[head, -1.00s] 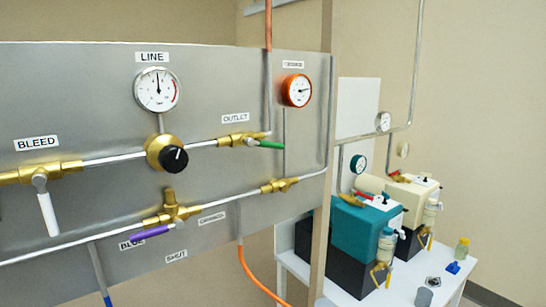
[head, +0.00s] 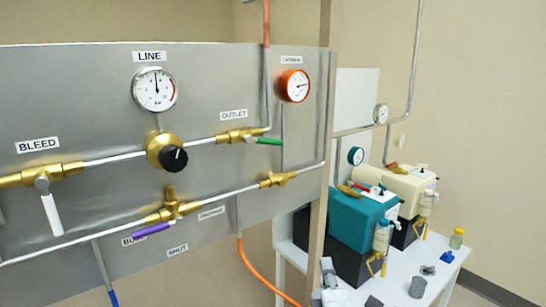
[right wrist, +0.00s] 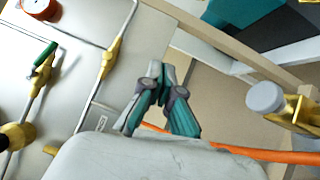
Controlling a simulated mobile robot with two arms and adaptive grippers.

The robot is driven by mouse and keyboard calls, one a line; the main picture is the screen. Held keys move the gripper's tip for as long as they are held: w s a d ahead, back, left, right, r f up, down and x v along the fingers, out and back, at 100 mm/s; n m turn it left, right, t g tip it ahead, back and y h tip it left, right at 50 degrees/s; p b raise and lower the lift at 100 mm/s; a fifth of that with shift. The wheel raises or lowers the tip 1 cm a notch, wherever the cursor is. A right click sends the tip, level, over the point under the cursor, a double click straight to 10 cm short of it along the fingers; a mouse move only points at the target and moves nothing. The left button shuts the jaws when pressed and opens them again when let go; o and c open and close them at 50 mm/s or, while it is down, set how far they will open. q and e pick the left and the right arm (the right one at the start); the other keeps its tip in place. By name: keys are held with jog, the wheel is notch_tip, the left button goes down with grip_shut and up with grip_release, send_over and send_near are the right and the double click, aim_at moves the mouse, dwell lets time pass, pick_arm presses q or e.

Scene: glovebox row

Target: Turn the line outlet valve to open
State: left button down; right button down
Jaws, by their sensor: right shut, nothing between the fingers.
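The line outlet valve (head: 238,136) is a brass body under the OUTLET label (head: 234,114) on the grey panel. Its green lever (head: 269,141) points right and slightly down in the head view, while the pipe slopes up to the right. The green lever also shows in the right wrist view (right wrist: 45,54), at upper left. My right gripper (head: 327,264) is at the bottom of the head view, below and right of the valve and well apart from it. In the right wrist view its fingertips (right wrist: 160,70) are together and empty. My left gripper is not in view.
The panel also carries a white BLEED lever (head: 51,214), a purple lever (head: 152,230), a black regulator knob (head: 174,159) and an orange gauge (head: 294,86). A wooden post (head: 323,180) stands at the panel's right edge. An orange hose (head: 262,275) hangs below. Pumps stand on a white table (head: 432,275).

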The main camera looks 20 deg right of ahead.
jog(key=w+a+r+n+t+y, duration=0.2)
jog(key=w+a+r+n+t, duration=0.15)
jog(key=r+n, duration=0.35)
jog(key=n+t+y+p, duration=0.2)
jog(key=n+y+p, duration=0.1)
jog(key=n+y, duration=0.65)
send_near(264, 141)
jog(key=w+a+f+n+h, duration=0.1)
jog(key=w+f+n+h, duration=0.1)
jog(key=w, duration=0.4)
jog(key=r, duration=0.1)
jog(key=r+p, duration=0.1)
jog(key=w+r+p, duration=0.1)
jog(key=r, duration=0.1)
jog(key=shift+d, duration=0.35)
jog(key=shift+w+f, duration=0.1)
